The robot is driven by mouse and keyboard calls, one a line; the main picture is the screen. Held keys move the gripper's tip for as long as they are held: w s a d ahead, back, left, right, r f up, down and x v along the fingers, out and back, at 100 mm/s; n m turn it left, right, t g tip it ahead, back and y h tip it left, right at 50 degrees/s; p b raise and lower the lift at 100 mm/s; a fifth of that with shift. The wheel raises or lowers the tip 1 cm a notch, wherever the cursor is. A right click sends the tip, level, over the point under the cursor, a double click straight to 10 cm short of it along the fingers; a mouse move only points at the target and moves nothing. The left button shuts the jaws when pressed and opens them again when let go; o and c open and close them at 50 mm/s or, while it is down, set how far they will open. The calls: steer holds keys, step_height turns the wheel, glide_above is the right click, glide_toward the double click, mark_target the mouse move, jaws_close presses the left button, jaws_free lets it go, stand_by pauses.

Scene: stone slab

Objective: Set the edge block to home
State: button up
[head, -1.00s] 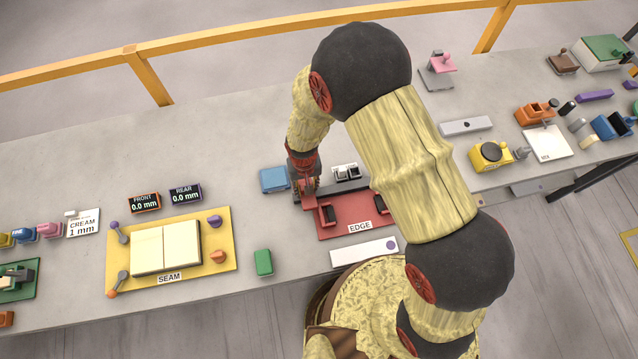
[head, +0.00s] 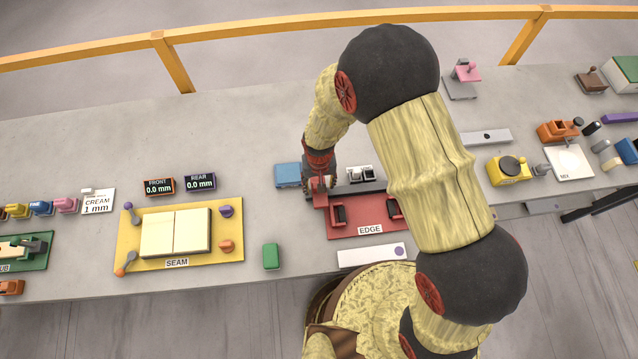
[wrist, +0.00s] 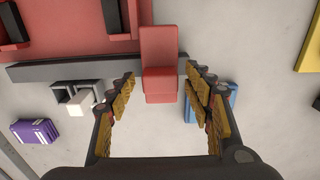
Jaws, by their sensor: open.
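The edge block is a red block (wrist: 159,48) in the wrist view, lying across a dark grey rail (wrist: 70,70) beside the red EDGE board (wrist: 85,30). In the head view the board (head: 365,227) is labelled EDGE, and the red block (head: 320,200) shows at its left end, partly hidden by my gripper. My gripper (head: 319,184) is over the block's far end. In the wrist view its open fingers (wrist: 159,72) stand on either side of the block, with a gap visible on both sides.
A blue block (head: 287,175) lies just left of my gripper, partly behind a finger in the wrist view. Small black-and-white holders (head: 360,174) stand behind the rail. A white strip (head: 370,256) lies in front of the board. The yellow SEAM board (head: 228,250) and green block (head: 271,256) are left.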

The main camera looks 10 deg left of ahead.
step_height(320, 180, up, 12)
stand_by(0.4)
steer(key=shift+f, duration=0.1)
stand_by(0.4)
steer(key=s+d+r+m+t+b, duration=0.1)
steer(key=s+d+r+b, duration=0.3)
steer(key=d, duration=0.4)
steer(key=s+d+r+m+t+b, duration=0.1)
steer(key=s+d+r+b, duration=0.3)
steer(key=d, duration=0.5)
steer(key=s+d+r+m+t+b, duration=0.1)
steer(key=s+d+r+t+b, duration=0.2)
steer(key=d+r+b, duration=0.4)
steer(key=shift+s+d+t+b, duration=0.3)
steer(key=shift+s+d+b, duration=0.15)
steer(key=shift+d+b, duration=0.65)
steer(key=shift+s+a+f, duration=0.1)
steer(key=shift+s+a, duration=0.05)
steer(key=shift+a, duration=0.05)
